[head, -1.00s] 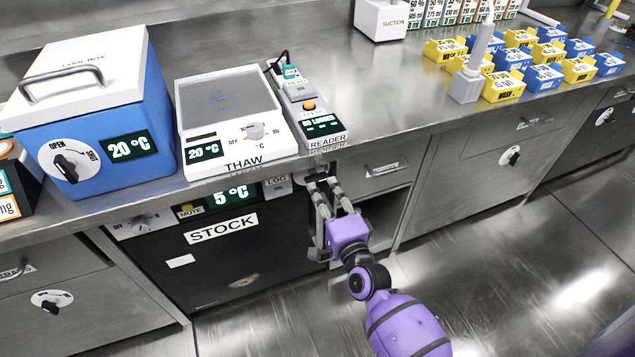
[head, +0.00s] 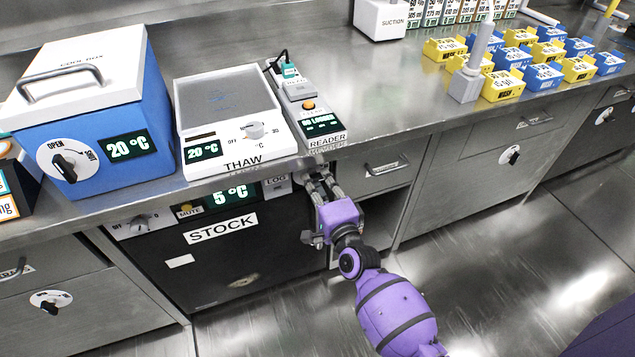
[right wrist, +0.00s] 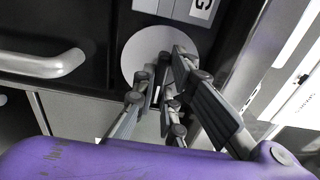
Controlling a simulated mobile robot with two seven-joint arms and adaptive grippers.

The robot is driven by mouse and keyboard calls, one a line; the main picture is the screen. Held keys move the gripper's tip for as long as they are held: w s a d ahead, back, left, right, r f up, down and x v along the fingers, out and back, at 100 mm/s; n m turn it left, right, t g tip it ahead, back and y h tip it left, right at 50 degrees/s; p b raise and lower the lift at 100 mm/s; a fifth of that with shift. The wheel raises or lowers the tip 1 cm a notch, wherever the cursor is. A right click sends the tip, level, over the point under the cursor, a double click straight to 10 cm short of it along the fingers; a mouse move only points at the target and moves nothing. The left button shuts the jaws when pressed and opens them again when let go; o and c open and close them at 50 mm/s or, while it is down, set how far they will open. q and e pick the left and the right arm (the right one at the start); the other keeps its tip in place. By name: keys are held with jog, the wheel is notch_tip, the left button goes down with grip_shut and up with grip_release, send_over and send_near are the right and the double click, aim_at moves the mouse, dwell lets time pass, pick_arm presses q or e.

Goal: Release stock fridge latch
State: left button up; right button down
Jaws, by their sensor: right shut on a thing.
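The stock fridge (head: 215,262) is a dark-fronted unit under the bench at left centre, with a STOCK label and a 5 °C display. Its door looks shut. My right gripper (head: 318,182) is at the fridge's upper right edge, below the reader. In the right wrist view a pale round plate (right wrist: 136,58) sits on the dark front. My right gripper (right wrist: 164,85) is shut on the latch in front of this plate; the fingers hide most of the latch. My left gripper is not in view.
The thaw unit (head: 235,165) and the blue cool box (head: 115,120) stand on the bench above the fridge. A drawer (head: 388,172) with a bar handle is right of my gripper. The floor (head: 500,270) in front is clear.

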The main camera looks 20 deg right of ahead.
jog(key=shift+n, duration=0.3)
jog(key=n+p, duration=0.2)
jog(key=n, duration=0.1)
jog(key=shift+r+n, duration=0.1)
jog(key=shift+n, duration=0.3)
jog(key=n+p, duration=0.1)
jog(key=n, duration=0.4)
jog(key=shift+p, duration=0.4)
jog(key=n, duration=0.3)
jog(key=shift+p, duration=0.3)
jog(key=n, duration=0.2)
jog(key=shift+n, duration=0.3)
jog(key=shift+n+p, duration=0.4)
jog(key=shift+n, duration=1)
